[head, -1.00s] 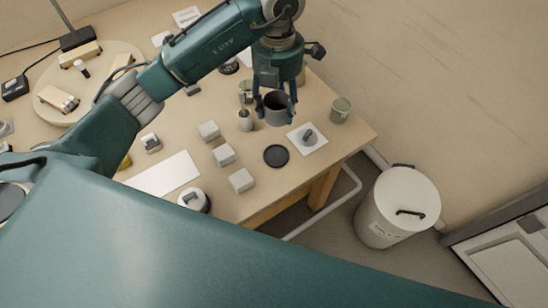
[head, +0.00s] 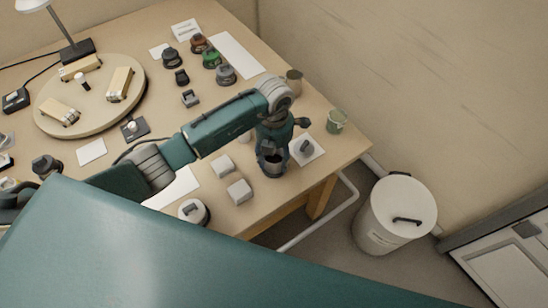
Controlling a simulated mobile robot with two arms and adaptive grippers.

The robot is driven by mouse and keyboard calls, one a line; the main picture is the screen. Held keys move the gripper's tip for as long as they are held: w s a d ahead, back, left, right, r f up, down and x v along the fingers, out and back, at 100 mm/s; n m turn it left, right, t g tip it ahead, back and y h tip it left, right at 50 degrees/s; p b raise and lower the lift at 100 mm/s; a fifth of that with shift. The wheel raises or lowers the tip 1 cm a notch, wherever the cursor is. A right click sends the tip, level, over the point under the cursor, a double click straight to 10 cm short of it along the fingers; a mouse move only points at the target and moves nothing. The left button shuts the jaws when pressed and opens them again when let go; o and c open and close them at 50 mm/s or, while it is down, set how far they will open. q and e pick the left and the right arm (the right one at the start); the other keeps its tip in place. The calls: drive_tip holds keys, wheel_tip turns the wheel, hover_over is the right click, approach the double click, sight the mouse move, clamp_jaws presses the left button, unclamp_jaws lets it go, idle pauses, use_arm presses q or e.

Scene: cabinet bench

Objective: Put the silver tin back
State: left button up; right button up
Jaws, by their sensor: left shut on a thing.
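My left gripper (head: 271,150) is over the front right part of the bench, pointing down. It is shut on the silver tin (head: 271,167), a grey open-topped cylinder with a dark inside, held upright. The tin is low over the place of a round black disc, which the tin and gripper now hide. I cannot tell whether the tin touches the disc. A white card (head: 318,145) with a small dark grey object (head: 306,147) lies just right of the gripper. My right gripper is not in view.
A green tin (head: 337,121) stands near the right edge, a brownish tin (head: 293,82) behind my arm. White-grey blocks (head: 240,192) stand left of the gripper. A round board (head: 50,120) holds several blocks.

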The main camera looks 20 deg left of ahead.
use_arm(q)
drive_tip(key=shift+f, duration=0.45)
drive_tip(key=shift+f, duration=0.1)
drive_tip(key=o, duration=1.4)
drive_tip(key=shift+c, duration=0.2)
drive_tip(key=shift+w+r, duration=0.1)
drive_tip(key=shift+r, duration=0.2)
wheel_tip(320, 180, up, 12)
drive_tip(key=b, duration=0.2)
drive_tip(key=shift+f, duration=0.2)
